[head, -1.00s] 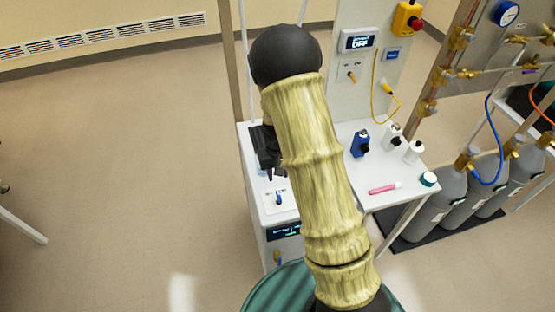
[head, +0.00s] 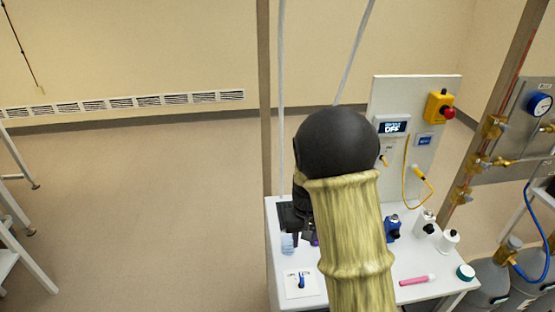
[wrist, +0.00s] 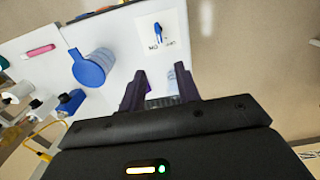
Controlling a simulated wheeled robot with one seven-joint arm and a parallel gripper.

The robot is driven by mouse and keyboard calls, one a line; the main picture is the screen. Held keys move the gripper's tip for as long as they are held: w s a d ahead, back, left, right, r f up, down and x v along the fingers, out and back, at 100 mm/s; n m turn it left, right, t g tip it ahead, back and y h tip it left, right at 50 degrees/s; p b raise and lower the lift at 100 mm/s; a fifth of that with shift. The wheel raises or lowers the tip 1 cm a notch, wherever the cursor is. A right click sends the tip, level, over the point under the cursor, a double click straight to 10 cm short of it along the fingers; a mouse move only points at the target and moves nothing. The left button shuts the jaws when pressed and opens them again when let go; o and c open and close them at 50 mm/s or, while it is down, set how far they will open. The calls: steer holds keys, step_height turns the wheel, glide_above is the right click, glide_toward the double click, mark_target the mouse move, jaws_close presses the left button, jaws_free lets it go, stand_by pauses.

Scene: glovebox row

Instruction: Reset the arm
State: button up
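My arm, in a yellowish ribbed sleeve with a black rounded joint, rises through the middle of the head view and hides part of the white bench. My gripper (head: 302,238) hangs at the left of the arm, over the bench, partly hidden by it. In the wrist view my gripper (wrist: 160,88) has its two dark fingers apart, with white bench surface showing between them. I see nothing held. A pale object (wrist: 172,77) lies close to the right finger; its contact with the finger cannot be told.
Gas cylinders (head: 490,280) stand right. Open floor (head: 140,210) lies left.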

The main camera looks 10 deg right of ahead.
steer(key=s+r+t, duration=0.1)
steer(key=s+r, duration=0.2)
steer(key=s, duration=0.4)
steer(key=s+r+t, duration=0.1)
steer(key=s+r, duration=0.3)
steer(key=s, duration=0.4)
steer(key=shift+s+d+t, duration=0.25)
steer(key=shift+d+t, duration=0.05)
steer(key=shift+w+d, duration=0.1)
